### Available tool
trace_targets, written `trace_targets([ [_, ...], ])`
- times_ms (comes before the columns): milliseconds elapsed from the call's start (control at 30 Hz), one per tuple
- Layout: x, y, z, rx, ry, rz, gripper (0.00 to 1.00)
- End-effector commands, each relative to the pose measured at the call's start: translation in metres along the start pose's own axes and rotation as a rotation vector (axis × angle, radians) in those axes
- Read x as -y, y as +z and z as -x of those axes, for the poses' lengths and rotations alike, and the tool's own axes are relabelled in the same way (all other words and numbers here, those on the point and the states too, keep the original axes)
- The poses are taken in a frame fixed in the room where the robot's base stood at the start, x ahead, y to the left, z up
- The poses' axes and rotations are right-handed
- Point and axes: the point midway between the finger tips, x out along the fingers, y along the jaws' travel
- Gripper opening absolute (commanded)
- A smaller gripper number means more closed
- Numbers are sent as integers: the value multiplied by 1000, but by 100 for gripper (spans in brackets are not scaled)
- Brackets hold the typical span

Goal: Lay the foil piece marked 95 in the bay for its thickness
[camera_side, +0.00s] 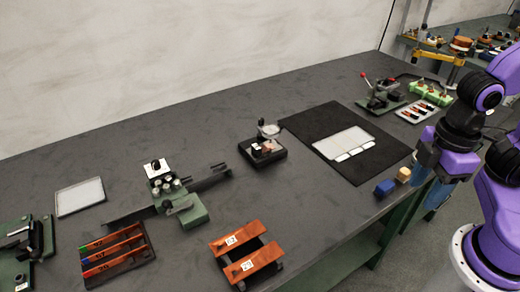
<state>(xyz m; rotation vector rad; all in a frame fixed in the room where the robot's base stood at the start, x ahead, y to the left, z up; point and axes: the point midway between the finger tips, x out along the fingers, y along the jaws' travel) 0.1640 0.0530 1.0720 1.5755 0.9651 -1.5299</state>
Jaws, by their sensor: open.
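Two copper-coloured foil pieces lie side by side on a dark holder at the front centre. The upper one (250,232) and the lower one (265,257) each carry a white label whose number is too small to read surely. A dark tray (150,277) at the front left has three long bays with orange strips or markings and coloured tabs at their left ends. I cannot tell which bay is for which thickness. My gripper (424,166) is at the right edge of the bench, open, far from the foil pieces and the tray, with its fingertips hard to make out.
A green gauge device (185,205) stands between the tray and a small black instrument (262,150). A black mat (310,122) holds pale sheets (343,141). A blue block (385,187) and a yellow block (404,175) sit near the front edge. A pale plate (80,196) lies left.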

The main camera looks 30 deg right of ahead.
Motion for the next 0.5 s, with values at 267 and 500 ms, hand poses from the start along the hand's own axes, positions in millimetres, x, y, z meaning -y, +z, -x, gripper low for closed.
trace_targets([
  [267,-8,-19,5,1,1,13,68],
  [500,-47,-93,23,6,4,79,68],
])
